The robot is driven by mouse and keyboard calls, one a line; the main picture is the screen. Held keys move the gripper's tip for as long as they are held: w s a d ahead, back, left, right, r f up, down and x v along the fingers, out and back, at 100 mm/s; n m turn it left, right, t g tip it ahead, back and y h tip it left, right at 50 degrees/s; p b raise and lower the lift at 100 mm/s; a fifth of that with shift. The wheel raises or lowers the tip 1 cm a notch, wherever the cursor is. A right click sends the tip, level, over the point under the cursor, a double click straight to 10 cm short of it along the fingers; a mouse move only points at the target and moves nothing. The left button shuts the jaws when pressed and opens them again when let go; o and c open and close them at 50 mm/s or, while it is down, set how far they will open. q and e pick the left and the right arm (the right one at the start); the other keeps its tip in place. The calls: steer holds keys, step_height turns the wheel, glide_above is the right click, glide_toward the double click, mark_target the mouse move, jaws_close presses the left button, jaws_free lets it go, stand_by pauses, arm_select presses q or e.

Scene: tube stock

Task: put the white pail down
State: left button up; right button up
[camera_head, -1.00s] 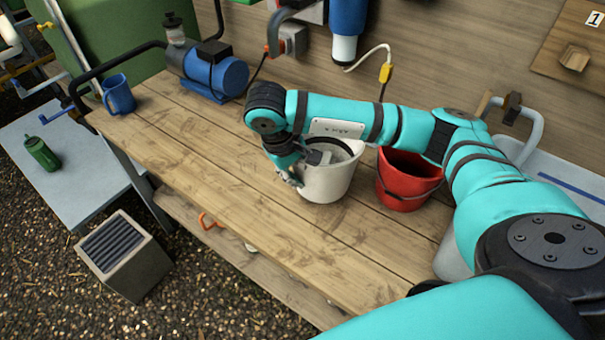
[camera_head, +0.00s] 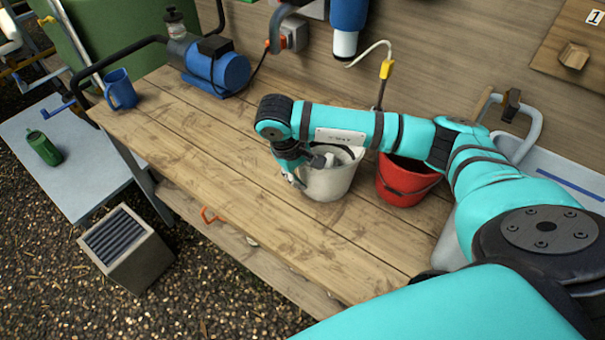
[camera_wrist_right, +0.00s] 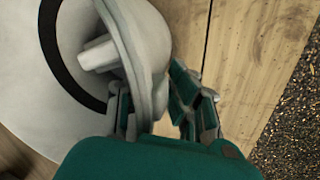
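The white pail (camera_head: 330,182) is upright at the wooden bench top, left of the red bucket. Its base is at or very near the boards; I cannot tell if it bears fully on them. My right gripper (camera_head: 294,173) is at the pail's left side. In the right wrist view the gripper (camera_wrist_right: 152,100) straddles the wall of the pail (camera_wrist_right: 140,45), one finger inside the rim and one outside, and appears shut on it. My right forearm covers part of the pail's far rim. My left gripper is not in view.
The red bucket (camera_head: 403,187) stands close on the right. A blue pump (camera_head: 215,70) and a blue mug (camera_head: 121,90) are at the bench's far left. The bench top (camera_head: 215,165) is clear left and in front of the pail. A wooden wall (camera_head: 440,60) rises behind.

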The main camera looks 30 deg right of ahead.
steer(key=shift+o, duration=0.9)
